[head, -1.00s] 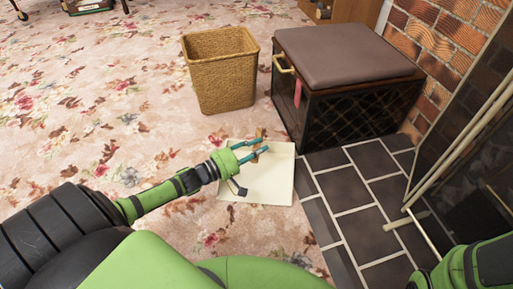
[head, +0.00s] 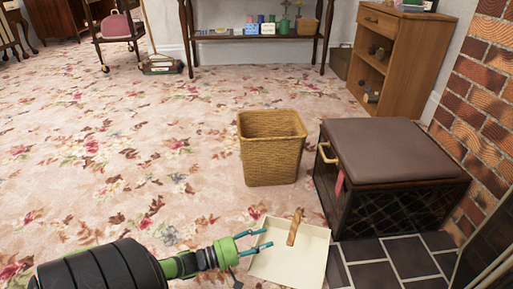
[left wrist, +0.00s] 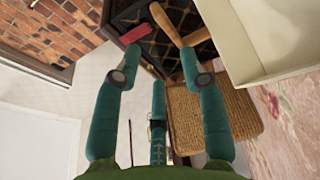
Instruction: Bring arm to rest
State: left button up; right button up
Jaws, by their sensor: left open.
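My left gripper (head: 268,238) comes in low from the left in the head view. Its teal fingers are spread and empty. A cream dustpan (head: 290,262) with an upright wooden handle (head: 295,227) stands just right of the fingertips, on or close to the carpet. A gap shows between the fingertips and the handle. In the left wrist view the open fingers (left wrist: 158,52) hold nothing, and the cream pan (left wrist: 270,45) fills the upper right. My right gripper is not in either view.
A wicker basket (head: 271,150) stands behind the dustpan. A crate with a brown cushion (head: 392,150) is at right, on dark hearth tiles (head: 388,272) beside the brick wall (head: 485,100). A wooden cabinet (head: 400,50) stands farther back. Open floral carpet (head: 130,140) lies at left.

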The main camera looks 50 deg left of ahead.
pick_arm(q)
jog(key=shift+v, duration=0.75)
